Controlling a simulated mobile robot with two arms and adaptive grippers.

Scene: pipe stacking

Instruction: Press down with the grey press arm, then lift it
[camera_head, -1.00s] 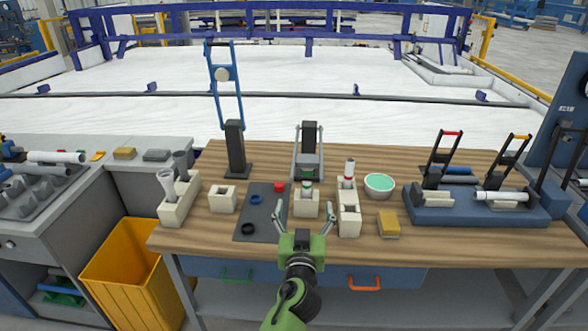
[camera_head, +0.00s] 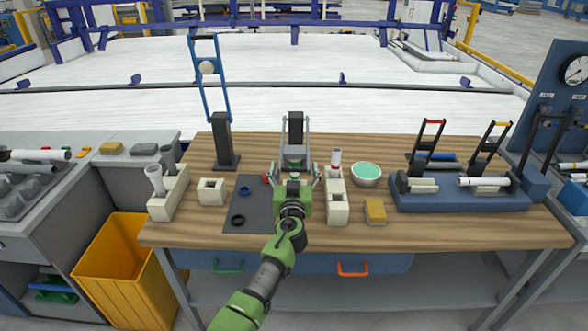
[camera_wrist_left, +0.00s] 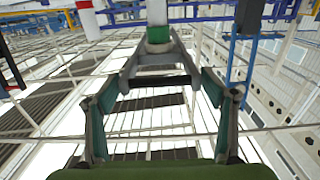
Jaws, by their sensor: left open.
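The grey press (camera_head: 296,128) stands at the middle of the wooden table, with a dark column and a grey press arm (camera_head: 294,151). My left gripper (camera_head: 293,172) is open, its fingers spread, just in front of the press. It hides the pale block at the press foot. In the left wrist view, the grey press arm (camera_wrist_left: 183,62) shows ahead, and its near end is between or just beyond the open fingers (camera_wrist_left: 162,108). I cannot tell whether they touch. A green-banded part (camera_wrist_left: 158,46) shows within the arm. My right gripper is not in view.
A taller press with a blue arm (camera_head: 208,68) stands left. A dark mat (camera_head: 249,212) with rings lies beside my gripper. A pale block with a pipe (camera_head: 337,206), a green-filled bowl (camera_head: 366,175) and a yellow sponge (camera_head: 375,211) are right. A blue fixture (camera_head: 455,197) is farther right.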

